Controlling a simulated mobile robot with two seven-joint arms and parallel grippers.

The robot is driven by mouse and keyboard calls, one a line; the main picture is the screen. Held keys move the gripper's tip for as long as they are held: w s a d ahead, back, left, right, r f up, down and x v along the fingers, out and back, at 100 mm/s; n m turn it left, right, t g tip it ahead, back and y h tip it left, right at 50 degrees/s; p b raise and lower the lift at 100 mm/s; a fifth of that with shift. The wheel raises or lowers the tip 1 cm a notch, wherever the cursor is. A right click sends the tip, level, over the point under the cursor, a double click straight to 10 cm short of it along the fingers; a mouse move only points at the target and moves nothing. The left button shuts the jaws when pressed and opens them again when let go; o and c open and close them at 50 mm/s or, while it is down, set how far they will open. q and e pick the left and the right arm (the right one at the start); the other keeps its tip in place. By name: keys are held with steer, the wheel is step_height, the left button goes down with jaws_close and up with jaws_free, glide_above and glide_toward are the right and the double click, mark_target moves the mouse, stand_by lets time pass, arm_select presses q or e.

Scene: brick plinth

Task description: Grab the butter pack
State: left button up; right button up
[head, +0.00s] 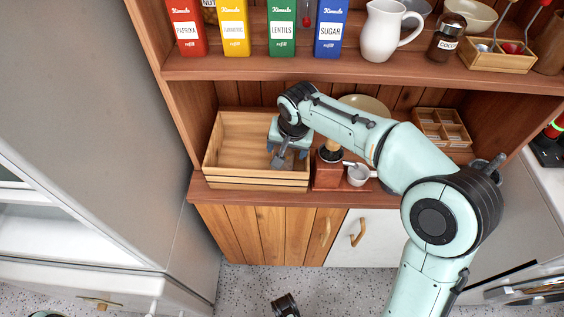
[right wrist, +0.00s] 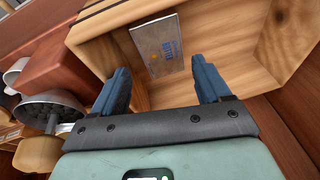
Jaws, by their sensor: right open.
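The butter pack (right wrist: 158,45) is a flat, silver-grey packet with blue and orange print. It lies inside the wooden crate (head: 258,182), whose floor also shows in the right wrist view (right wrist: 238,40). My right gripper (head: 287,154) reaches down at the crate's right end. In the right wrist view its two blue fingers (right wrist: 160,66) are spread apart, with the pack beyond and between their tips; I see no grip on it. In the head view the gripper largely hides the pack.
A wooden coffee grinder (head: 327,170) and a small white cup (head: 358,174) stand close right of the crate. The upper shelf (head: 350,71) overhangs it, holding coloured cartons and a white jug (head: 384,32). A divided wooden box (head: 441,127) stands further right. The crate's left part looks empty.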

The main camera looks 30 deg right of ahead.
steer(key=b+x, duration=0.1)
steer(key=x, duration=0.4)
steer(key=shift+f+b, duration=0.3)
steer(key=shift+b, duration=0.05)
arm_select(q)
steer(key=shift+t, duration=0.5)
steer(key=w+f, duration=0.1)
steer(key=w+a+f, duration=0.1)
steer(key=w, duration=0.1)
steer(key=shift+a+f, duration=0.15)
steer(key=shift+a, duration=0.05)
arm_select(e)
steer(key=shift+w+f, duration=0.2)
steer(key=shift+f, duration=0.05)
steer(key=shift+f, duration=0.25)
steer(key=shift+c, duration=0.2)
steer(key=c, duration=0.8)
